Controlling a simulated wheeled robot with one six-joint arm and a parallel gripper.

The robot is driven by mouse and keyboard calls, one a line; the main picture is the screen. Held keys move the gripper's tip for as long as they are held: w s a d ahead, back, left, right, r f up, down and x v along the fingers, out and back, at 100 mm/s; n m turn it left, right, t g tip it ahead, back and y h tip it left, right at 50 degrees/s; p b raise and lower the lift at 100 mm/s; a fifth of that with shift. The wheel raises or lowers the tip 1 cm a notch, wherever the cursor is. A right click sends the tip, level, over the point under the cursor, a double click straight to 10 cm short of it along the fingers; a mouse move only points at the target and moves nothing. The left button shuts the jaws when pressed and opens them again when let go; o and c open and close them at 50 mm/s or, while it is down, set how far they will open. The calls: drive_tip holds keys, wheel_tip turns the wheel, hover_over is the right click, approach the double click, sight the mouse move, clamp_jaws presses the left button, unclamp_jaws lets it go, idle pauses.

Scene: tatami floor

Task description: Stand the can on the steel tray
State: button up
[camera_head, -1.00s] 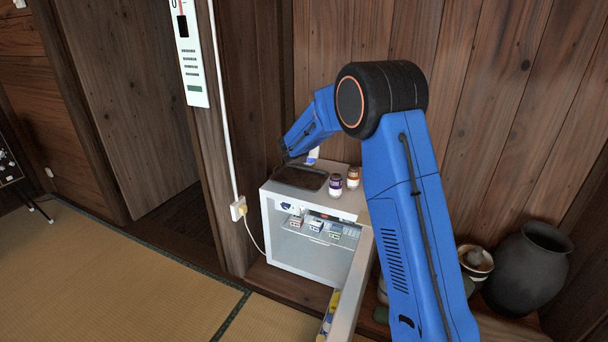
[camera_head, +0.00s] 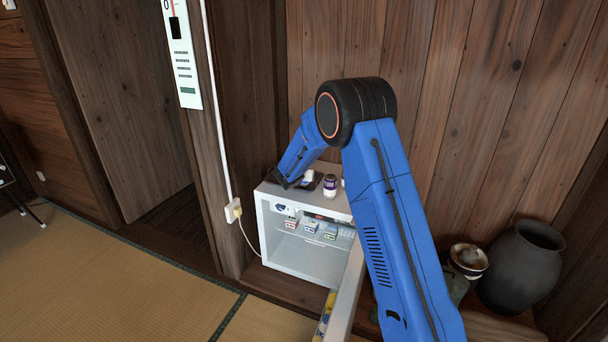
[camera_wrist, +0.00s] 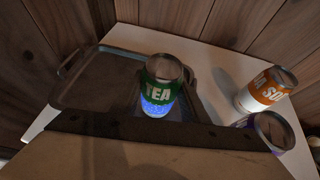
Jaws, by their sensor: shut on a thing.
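The tea can (camera_wrist: 160,78), with a green and blue label, is upright or nearly so in the wrist view. My gripper (camera_wrist: 158,120) is shut on it; the fingers are mostly hidden behind the dark bar across the view. The steel tray (camera_wrist: 98,88) lies to the left of and under the can, on the white cabinet top. The can appears over the tray's right part; I cannot tell whether its base touches. In the head view my gripper (camera_head: 292,182) is low over the tray, hiding most of it, and the can (camera_head: 308,176) shows as a pale shape.
The cabinet's door (camera_head: 346,295) is open, with small boxes inside. A wooden wall is close behind. A dark pot (camera_head: 522,265) stands at the right.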

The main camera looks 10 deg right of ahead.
drive_tip(key=shift+f, duration=0.1)
drive_tip(key=o, duration=1.3)
drive_tip(key=v, duration=1.2)
